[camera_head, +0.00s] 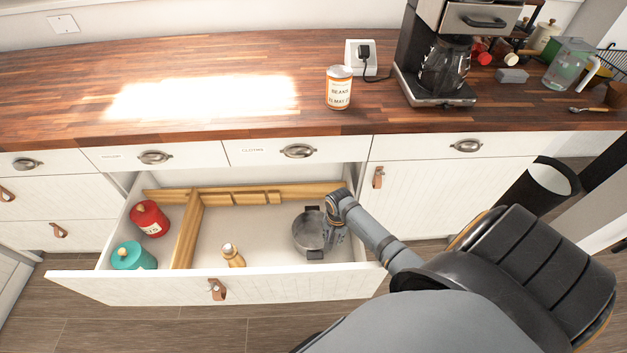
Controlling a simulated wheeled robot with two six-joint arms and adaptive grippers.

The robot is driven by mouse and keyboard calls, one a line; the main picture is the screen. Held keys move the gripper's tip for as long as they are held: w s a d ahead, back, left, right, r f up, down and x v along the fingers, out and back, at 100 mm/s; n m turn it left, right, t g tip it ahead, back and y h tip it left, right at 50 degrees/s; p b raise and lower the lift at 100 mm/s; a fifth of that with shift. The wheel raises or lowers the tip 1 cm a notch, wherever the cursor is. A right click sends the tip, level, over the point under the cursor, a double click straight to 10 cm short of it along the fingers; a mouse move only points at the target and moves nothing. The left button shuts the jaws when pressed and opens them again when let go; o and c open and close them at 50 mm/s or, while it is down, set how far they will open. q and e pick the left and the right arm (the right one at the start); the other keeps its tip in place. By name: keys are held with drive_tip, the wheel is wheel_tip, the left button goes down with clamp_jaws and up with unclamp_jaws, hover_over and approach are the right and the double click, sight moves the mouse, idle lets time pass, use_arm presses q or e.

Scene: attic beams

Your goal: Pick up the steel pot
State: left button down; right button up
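The steel pot (307,232) stands upright inside the open drawer, toward its right side. It is round, with dark handles at its far and near sides. My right gripper (333,229) reaches into the drawer from the right and points down at the pot's right rim. It covers part of that rim. The fingers are small and overlap the pot in view, so I cannot tell whether they touch it or are open or shut. My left gripper is not in view.
The open drawer (130,288) also holds a red canister (150,219), a teal canister (131,257), a small wooden-coloured bottle (233,257) and wooden dividers (187,236). The wooden counter (230,57) above bears a can (339,88) and a coffee maker (433,60).

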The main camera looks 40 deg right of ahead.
clamp_jaws()
idle(0.3)
wheel_tip(320, 180, up, 10)
drive_tip(key=shift+r+p, duration=0.1)
drive_tip(key=shift+p, duration=1.1)
